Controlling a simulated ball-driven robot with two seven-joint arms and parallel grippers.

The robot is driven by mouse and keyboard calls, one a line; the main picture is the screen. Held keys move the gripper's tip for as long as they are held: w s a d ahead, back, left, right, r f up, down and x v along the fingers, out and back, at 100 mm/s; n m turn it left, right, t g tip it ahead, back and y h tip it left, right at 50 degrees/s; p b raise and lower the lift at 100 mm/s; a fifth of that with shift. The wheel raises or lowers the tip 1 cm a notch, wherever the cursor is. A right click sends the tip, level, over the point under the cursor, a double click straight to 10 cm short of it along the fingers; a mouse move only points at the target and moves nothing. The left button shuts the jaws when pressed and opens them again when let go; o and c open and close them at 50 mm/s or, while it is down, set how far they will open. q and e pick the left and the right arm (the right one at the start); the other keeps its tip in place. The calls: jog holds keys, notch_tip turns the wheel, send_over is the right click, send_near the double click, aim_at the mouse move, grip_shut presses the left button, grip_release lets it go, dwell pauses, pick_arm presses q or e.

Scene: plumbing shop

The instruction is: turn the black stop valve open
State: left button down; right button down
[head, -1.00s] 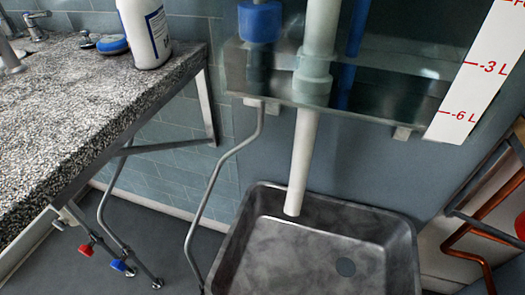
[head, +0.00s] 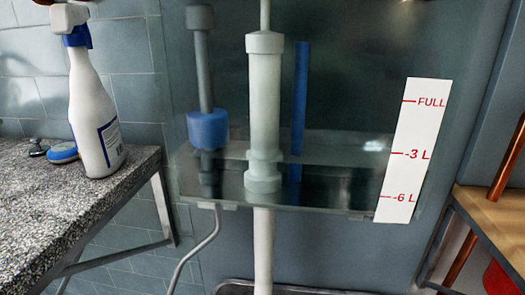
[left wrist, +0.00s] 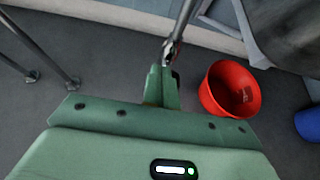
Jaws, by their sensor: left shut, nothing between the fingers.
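My left gripper (left wrist: 162,88) shows in the left wrist view, its green fingers together and empty. A metal pipe comes down from the top to a chrome fitting (left wrist: 169,48) right at the fingertips. A small dark part (left wrist: 177,76) shows just right of the fingers; it may be the black stop valve's handle, but it is mostly hidden and I cannot tell whether it touches them. In the head view the clear cistern (head: 345,205) hangs on the wall with a thin grey pipe (head: 196,250) below it. No stop valve and neither gripper shows there.
In the left wrist view a red bucket (left wrist: 228,90) stands on the floor right of the fingers. A metal basin (left wrist: 290,35) is at upper right, a blue object (left wrist: 308,124) at the right edge. In the head view a spray bottle (head: 92,125) stands on the speckled counter (head: 70,210).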

pick_arm(q)
jog(key=s, duration=0.6)
jog(key=shift+a+r, duration=0.3)
jog(key=shift+r, duration=0.05)
jog(key=w+d, duration=0.3)
jog(key=w, duration=0.2)
jog(key=shift+w+d+f, duration=0.15)
jog(key=shift+w+f, duration=0.05)
jog(key=shift+w, duration=0.2)
dwell(0.4)
jog(key=shift+f, duration=0.1)
dwell(0.4)
